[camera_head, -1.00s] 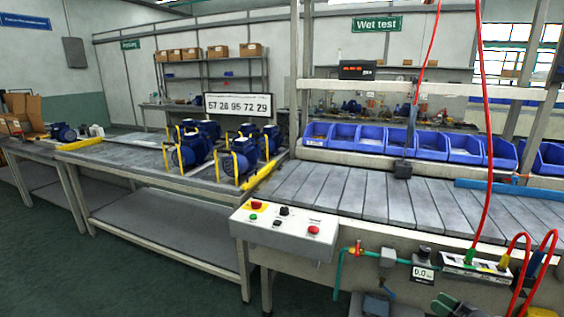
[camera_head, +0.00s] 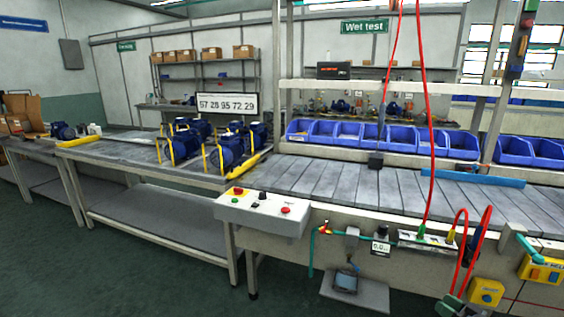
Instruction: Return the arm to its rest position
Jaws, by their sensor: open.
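My arm and my gripper do not show in the head view, so how the arm is posed and whether it holds anything cannot be seen. The view takes in a pump line. A grey slatted conveyor (camera_head: 345,181) runs off to the right. A table (camera_head: 114,152) joins its left end and carries several blue pumps (camera_head: 227,152) with yellow upright parts.
A control box (camera_head: 262,212) with red and black knobs sits at the conveyor's front edge. Blue bins (camera_head: 433,142) line the back. Red hoses hang at right, above a hose panel (camera_head: 425,240). A low plate (camera_head: 353,292) stands below. Green floor (camera_head: 140,270) is clear at front left.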

